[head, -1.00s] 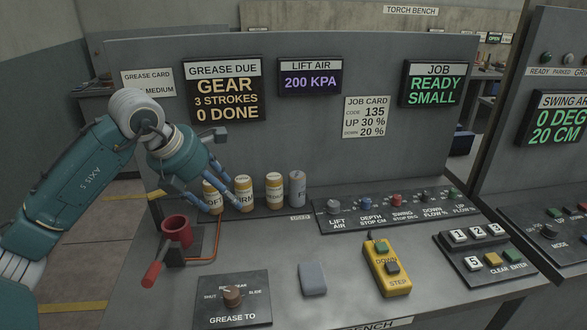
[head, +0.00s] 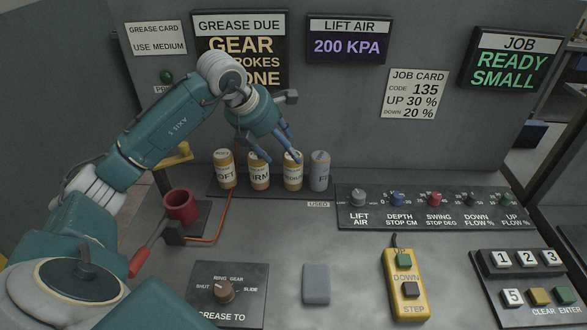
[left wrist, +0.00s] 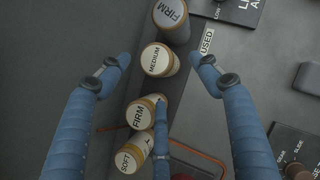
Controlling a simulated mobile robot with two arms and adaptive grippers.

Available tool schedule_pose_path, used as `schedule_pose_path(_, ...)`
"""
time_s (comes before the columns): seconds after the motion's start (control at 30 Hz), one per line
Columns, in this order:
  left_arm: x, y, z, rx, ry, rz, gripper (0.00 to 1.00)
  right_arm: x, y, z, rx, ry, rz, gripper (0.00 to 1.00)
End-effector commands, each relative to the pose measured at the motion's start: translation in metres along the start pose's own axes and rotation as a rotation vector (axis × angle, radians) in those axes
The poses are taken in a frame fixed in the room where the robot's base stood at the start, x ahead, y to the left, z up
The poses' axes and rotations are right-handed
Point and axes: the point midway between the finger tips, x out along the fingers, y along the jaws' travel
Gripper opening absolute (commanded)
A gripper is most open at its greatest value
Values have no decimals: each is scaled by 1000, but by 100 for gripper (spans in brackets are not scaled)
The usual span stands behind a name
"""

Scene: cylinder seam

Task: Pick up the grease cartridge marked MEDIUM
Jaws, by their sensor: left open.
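The white-and-orange MEDIUM cartridge (head: 293,172) stands upright in the row on the bench, third from the left. My left gripper (head: 280,158) is open and empty, reaching down over the row at that cartridge. In the left wrist view the MEDIUM cartridge (left wrist: 158,60) lies between the two long blue fingertips, with a gap on each side. A third finger shows beside the FIRM cartridge (left wrist: 141,113). I cannot tell how far the fingertips are above the tops. My right gripper is not in view.
The SOFT cartridge (head: 225,170) and FIRM cartridge (head: 259,172) stand to the left. A grey-blue cartridge (head: 320,171), marked FIRM in the wrist view, stands close on the right by the USED label. A red cup (head: 180,207) is at front left. The grease card (head: 157,38) reads USE MEDIUM.

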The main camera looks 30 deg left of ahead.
Motion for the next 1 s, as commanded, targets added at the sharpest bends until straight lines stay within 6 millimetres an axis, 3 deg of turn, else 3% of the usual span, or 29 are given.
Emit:
schedule_pose_path(0.17, 22, 1, 9, -3, 3, -5, 64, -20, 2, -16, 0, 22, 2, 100)
schedule_pose_path(0.3, 42, 1, 9, -1, 2, -4, 64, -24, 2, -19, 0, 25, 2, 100)
schedule_pose_path(0.6, 49, 3, 8, 0, 1, 0, 64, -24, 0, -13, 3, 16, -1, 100)
schedule_pose_path(0.93, 49, 2, 8, 0, 0, -1, 0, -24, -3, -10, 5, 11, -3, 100)
schedule_pose_path(1.0, 48, 3, 9, 0, -3, 0, 0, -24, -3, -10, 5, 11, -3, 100)
